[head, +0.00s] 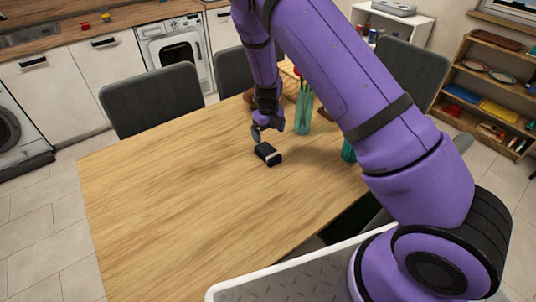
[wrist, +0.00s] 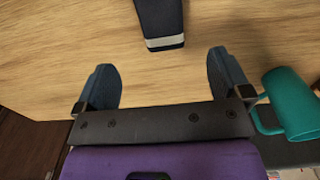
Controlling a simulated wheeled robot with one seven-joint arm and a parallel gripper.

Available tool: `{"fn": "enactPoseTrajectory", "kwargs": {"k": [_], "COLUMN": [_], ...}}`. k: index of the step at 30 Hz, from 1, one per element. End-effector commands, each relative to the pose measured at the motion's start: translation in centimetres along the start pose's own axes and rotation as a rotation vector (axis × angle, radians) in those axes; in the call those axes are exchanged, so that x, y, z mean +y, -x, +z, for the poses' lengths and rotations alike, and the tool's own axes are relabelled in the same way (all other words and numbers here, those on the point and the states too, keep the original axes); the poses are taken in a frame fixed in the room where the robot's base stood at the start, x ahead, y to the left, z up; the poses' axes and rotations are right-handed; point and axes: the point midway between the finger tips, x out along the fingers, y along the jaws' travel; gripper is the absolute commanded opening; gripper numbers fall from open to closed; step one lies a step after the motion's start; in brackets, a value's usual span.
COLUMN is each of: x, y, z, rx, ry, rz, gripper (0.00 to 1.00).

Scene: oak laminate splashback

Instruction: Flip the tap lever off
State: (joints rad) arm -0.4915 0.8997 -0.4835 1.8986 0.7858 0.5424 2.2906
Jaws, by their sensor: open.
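I see no tap or tap lever in either view. Part of a sink (head: 28,36) shows at the upper left of the head view, in the wooden worktop. My gripper (head: 268,130) is over the wooden table, far from that sink. In the wrist view my gripper (wrist: 162,62) has its two fingers wide apart with nothing between them. A small dark block with a pale stripe (head: 268,154) lies on the table just in front of the fingers. The block also shows at the top of the wrist view (wrist: 160,18), beyond the fingertips.
The wooden table (head: 180,190) is clear on its left and front. A teal vase (head: 303,113) stands right of my gripper. A teal cup (wrist: 290,104) is near the right finger. Dark chairs (head: 150,98) line the table. A shelf (head: 490,85) stands at the right.

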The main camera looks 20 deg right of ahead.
Motion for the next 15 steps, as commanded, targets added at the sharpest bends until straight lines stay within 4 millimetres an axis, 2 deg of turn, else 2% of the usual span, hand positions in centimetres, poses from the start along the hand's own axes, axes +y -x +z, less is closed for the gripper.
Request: {"fn": "enactPoseTrajectory", "kwargs": {"k": [5, 12, 15], "x": [-0.1, -0.1, -0.1], "y": [-1.7, -5.1, -5.7], "z": [0.0, 0.0, 0.1], "rx": [0.002, 0.003, 0.000], "ry": [-0.008, -0.007, -0.006], "rz": [-0.002, -0.001, -0.001], "gripper": [0.96, 0.96, 0.96]}}
